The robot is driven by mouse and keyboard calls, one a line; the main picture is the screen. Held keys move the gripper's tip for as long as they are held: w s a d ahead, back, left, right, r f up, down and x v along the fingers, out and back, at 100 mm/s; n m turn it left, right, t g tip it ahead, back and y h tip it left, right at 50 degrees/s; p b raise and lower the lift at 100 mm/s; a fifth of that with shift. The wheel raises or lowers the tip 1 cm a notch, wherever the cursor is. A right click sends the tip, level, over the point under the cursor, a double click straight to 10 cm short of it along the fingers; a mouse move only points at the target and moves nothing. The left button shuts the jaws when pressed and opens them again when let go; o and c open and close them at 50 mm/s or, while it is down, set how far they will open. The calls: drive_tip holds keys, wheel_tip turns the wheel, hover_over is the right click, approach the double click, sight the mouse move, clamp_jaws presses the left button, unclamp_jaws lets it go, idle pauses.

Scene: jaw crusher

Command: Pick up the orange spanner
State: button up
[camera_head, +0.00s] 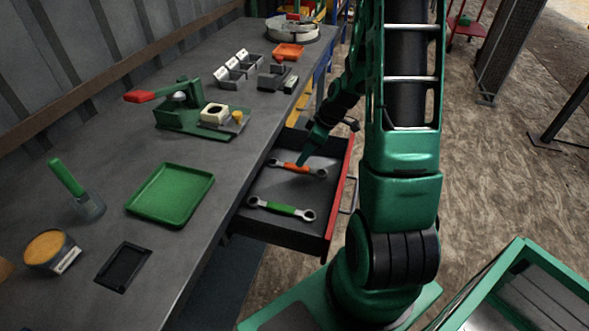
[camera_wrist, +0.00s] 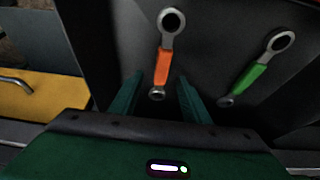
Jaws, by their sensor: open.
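The orange spanner (camera_head: 291,166) lies in the open drawer (camera_head: 262,225) under the workbench, in its farther part. It has an orange middle and grey ring ends. In the wrist view the orange spanner (camera_wrist: 162,66) runs nearly upright in the picture. My gripper (camera_wrist: 157,84) is open, its two green fingers on either side of the spanner's lower part. I cannot tell how high the fingertips are above the drawer floor. In the head view my gripper (camera_head: 304,160) is at the spanner, its tips hard to make out.
A green spanner (camera_head: 281,208) lies nearer in the same drawer; in the wrist view it is to the right (camera_wrist: 249,78). The drawer's red front (camera_head: 341,185) borders it on the right. The workbench (camera_head: 225,165) holds a green tray (camera_head: 170,195) and a green press (camera_head: 190,112).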

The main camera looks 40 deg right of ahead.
sight(297, 168)
drive_tip(key=shift+x, duration=2.65)
drive_tip(key=shift+s+a, duration=0.1)
clamp_jaws()
drive_tip(key=shift+r, duration=0.15)
